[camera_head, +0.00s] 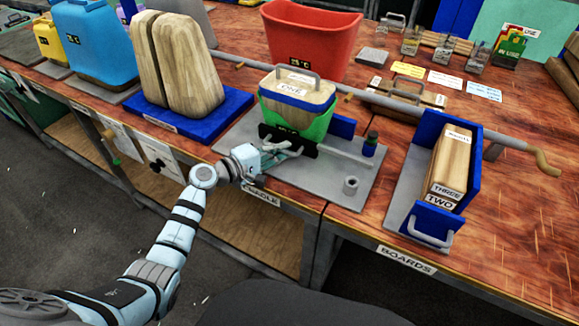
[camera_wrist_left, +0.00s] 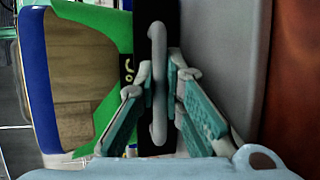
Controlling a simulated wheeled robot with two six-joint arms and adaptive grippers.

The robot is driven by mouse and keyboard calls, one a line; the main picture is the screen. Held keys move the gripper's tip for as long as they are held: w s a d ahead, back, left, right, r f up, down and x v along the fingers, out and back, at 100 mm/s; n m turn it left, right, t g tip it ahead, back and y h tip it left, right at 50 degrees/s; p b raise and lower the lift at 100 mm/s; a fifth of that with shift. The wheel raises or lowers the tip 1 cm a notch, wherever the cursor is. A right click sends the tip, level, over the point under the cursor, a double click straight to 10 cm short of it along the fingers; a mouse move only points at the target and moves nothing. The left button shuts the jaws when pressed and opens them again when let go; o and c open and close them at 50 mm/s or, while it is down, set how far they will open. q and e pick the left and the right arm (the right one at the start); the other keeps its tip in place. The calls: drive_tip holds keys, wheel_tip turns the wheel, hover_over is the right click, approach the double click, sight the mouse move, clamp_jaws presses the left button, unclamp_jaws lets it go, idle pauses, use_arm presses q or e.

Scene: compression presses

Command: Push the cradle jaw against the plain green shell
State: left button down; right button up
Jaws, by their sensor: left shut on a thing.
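The plain green shell (camera_head: 305,122) stands in the cradle (camera_head: 318,180), with a wooden board marked ONE (camera_head: 300,84) and a blue rim inside it. The black cradle jaw (camera_head: 301,146) stands upright along the shell's near side; whether they touch I cannot tell. My left gripper (camera_head: 273,155) is shut on the jaw's grey handle. In the left wrist view the fingers (camera_wrist_left: 160,88) close around the handle (camera_wrist_left: 158,50), in front of the black jaw (camera_wrist_left: 146,25). The green shell (camera_wrist_left: 112,25) shows just left of the jaw. My right gripper is not in view.
A blue boards holder (camera_head: 411,192) is further right. A blue tray (camera_head: 190,125) with wooden halves is left. A red bin (camera_head: 310,40) stands behind.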

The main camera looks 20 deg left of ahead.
use_arm(q)
drive_tip(key=shift+r, duration=0.1)
drive_tip(key=c, duration=2)
unclamp_jaws()
drive_tip(key=shift+w, duration=0.1)
drive_tip(key=shift+o, duration=0.2)
drive_tip(key=shift+s+a, duration=0.2)
drive_tip(key=shift+s, duration=0.05)
drive_tip(key=v, duration=1.1)
drive_tip(key=shift+s, duration=0.15)
